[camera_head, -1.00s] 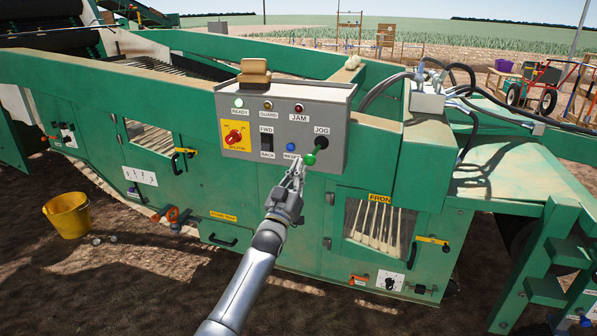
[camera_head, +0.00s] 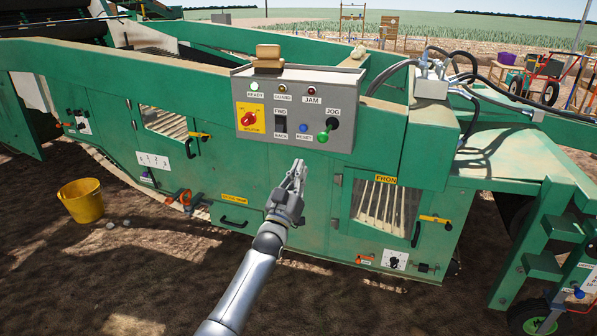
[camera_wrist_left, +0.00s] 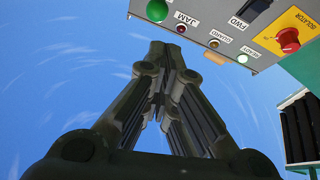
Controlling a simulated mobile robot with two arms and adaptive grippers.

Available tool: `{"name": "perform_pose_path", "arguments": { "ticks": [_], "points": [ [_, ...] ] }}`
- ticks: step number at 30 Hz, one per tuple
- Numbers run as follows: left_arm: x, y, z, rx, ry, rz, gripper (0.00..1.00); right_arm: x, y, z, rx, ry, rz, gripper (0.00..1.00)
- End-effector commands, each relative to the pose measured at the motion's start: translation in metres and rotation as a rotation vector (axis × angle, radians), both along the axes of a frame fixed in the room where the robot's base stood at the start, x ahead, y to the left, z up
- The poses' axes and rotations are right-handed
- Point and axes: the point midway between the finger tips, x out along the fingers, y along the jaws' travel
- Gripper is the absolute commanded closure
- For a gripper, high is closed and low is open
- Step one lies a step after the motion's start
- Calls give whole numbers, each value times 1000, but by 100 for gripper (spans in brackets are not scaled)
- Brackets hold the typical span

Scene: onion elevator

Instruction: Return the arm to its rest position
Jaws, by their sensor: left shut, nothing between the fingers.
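My left gripper (camera_head: 296,178) is shut and empty in the head view, pointing up in front of the green machine, below the grey control panel (camera_head: 293,134). In the left wrist view the closed fingers (camera_wrist_left: 165,55) point up against blue sky, with the panel (camera_wrist_left: 220,25) at the upper right. My left arm (camera_head: 250,275) reaches in from the bottom of the head view. My right gripper is not in view.
The green machine (camera_head: 318,205) spans the view behind my arm. A yellow bucket (camera_head: 82,202) stands on open soil at the left.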

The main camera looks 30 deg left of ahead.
Motion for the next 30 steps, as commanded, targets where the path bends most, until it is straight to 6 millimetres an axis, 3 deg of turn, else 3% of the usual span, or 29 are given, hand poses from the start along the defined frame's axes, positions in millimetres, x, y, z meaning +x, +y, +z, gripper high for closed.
{"name": "perform_pose_path", "arguments": {
  "ticks": [12,14,16,20,23,26,30],
  "points": [
    [0,-1,-2,0,4,-1,100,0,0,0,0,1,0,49],
    [0,-3,-9,0,23,-2,100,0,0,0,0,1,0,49],
    [-2,-8,-29,3,75,-6,100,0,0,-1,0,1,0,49],
    [-12,-30,-100,14,262,-23,100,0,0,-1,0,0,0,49],
    [-33,-52,-170,31,453,-41,100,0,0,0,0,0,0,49],
    [-64,-74,-238,48,642,-63,100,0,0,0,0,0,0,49],
    [-122,-104,-323,77,899,-98,100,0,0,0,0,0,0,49]
  ]
}}
